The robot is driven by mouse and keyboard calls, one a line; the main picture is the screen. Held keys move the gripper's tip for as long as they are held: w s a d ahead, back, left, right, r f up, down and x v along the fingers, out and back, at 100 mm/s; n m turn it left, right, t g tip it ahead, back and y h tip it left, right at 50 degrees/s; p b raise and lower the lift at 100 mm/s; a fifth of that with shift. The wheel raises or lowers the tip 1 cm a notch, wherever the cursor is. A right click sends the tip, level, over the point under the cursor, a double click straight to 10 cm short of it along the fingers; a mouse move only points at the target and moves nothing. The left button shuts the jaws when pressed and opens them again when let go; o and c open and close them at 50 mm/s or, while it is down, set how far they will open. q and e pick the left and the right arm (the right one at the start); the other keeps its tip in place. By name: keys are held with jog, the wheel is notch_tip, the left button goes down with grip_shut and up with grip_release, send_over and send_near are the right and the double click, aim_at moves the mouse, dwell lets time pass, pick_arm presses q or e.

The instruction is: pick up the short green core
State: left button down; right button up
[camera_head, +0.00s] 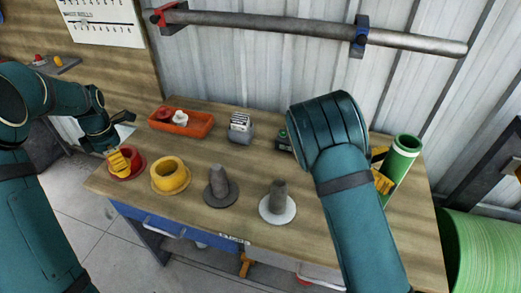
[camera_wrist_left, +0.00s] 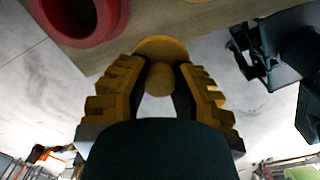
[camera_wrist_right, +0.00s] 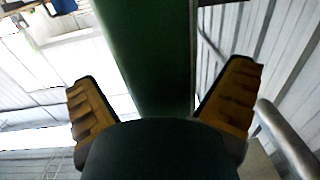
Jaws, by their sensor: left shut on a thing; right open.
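The green core (camera_head: 402,160), a tube with a pale rim, stands at the right end of the workbench, slightly tilted in the picture. My right gripper (camera_head: 381,169) is open beside it, partly hidden by my arm. In the right wrist view the green core (camera_wrist_right: 148,60) lies between the spread fingers (camera_wrist_right: 165,100), with a gap showing on each side. My left gripper (camera_head: 118,161) is at the bench's left end, by the red flanged piece (camera_head: 136,168). In the left wrist view its fingers (camera_wrist_left: 160,85) are shut on a yellow flanged piece (camera_wrist_left: 160,47).
On the workbench (camera_head: 240,215) stand a yellow flanged piece (camera_head: 170,180), a dark flanged cone (camera_head: 219,190), a grey cone on a white disc (camera_head: 278,205) and an orange tray (camera_head: 190,127). A metal bar (camera_head: 300,25) crosses the wall. A large green roll (camera_head: 485,250) is at right.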

jog(key=shift+s+d+f, duration=0.1)
jog(key=shift+s+d, duration=0.1)
jog(key=shift+d, duration=1.05)
jog(key=c, duration=1.5)
jog(key=shift+o, duration=0.2)
